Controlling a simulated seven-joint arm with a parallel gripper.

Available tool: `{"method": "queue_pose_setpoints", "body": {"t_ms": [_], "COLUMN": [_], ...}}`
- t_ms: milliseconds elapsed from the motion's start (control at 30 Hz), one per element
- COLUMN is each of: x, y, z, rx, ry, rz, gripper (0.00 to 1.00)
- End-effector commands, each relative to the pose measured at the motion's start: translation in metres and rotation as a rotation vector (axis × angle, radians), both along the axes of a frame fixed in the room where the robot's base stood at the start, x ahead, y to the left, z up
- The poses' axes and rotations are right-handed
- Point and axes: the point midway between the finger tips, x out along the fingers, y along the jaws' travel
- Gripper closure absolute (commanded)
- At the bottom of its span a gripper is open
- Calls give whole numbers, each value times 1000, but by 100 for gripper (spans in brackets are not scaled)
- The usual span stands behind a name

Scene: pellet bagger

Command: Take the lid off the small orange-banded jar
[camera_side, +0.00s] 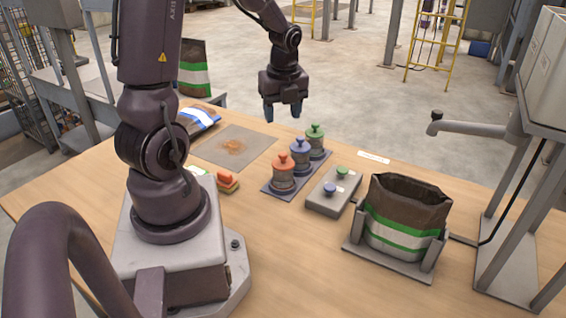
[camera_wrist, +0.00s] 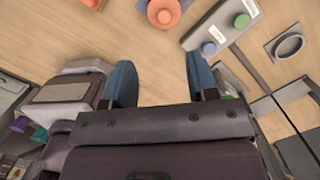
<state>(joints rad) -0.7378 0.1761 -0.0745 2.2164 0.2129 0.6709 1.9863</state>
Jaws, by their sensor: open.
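The small jar with orange (camera_side: 283,184) stands upright at the near end of a dark tray (camera_side: 269,188), its orange knobbed lid (camera_side: 283,164) on top. In the wrist view the orange lid (camera_wrist: 163,12) shows at the top edge, cut off by the frame. A jar with a blue lid (camera_side: 300,148) and one with a green lid (camera_side: 315,133) stand behind it in a row. My gripper (camera_side: 282,110) is open and empty, raised behind and above the jars in the side view. In the wrist view its blue fingers (camera_wrist: 158,64) are spread apart, with bare table between them.
A grey box with green and blue knobs (camera_side: 333,192) sits right of the jars. A brown sack (camera_side: 405,222) stands in a holder beyond it, near a grey spout (camera_side: 475,127). A stained mat (camera_side: 215,158) and an orange-topped block (camera_side: 228,182) lie left.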

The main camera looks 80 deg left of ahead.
Motion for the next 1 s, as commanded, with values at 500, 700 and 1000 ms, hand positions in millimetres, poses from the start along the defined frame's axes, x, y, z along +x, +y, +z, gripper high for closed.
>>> {"method": "queue_pose_setpoints", "body": {"t_ms": [500,700,1000], "x": [1,1,6], "y": [9,11,14], "z": [-66,-79,-119], "rx": [-2,1,-1], "ry": [13,11,13], "rz": [-90,-88,-87], "gripper": [47,47,47]}}
